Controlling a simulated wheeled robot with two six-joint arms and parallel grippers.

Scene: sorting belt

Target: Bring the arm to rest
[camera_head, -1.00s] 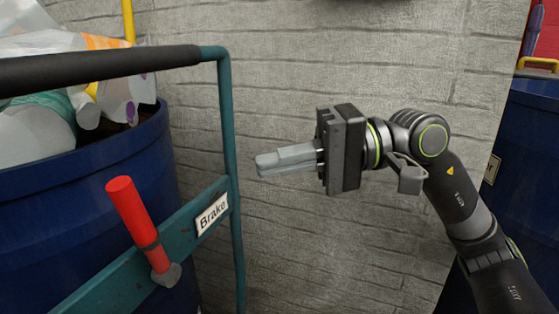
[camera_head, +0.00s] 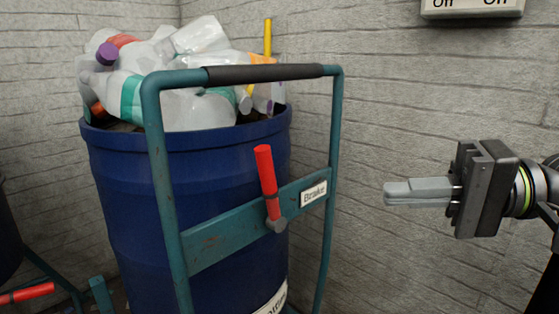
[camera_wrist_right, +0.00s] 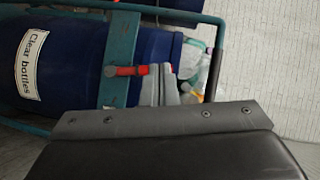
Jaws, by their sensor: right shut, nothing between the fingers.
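My right gripper (camera_head: 388,193) is at the right side of the head view, in front of the grey brick wall. Its light grey fingers are shut together with nothing between them and point left. It is clear of the trolley frame. In the right wrist view the fingertips (camera_wrist_right: 160,90) show beyond the dark gripper body, overlapping the red brake lever and blue barrel in the picture. My left gripper is not in view.
A blue barrel (camera_head: 190,190) full of clear bottles (camera_head: 200,110) stands in a teal trolley (camera_head: 332,150). A red brake lever (camera_head: 265,170) stands up beside the "Brake" label (camera_head: 314,193). A switch panel (camera_head: 472,8) is on the wall (camera_head: 400,110). A second red lever (camera_head: 28,293) is at lower left.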

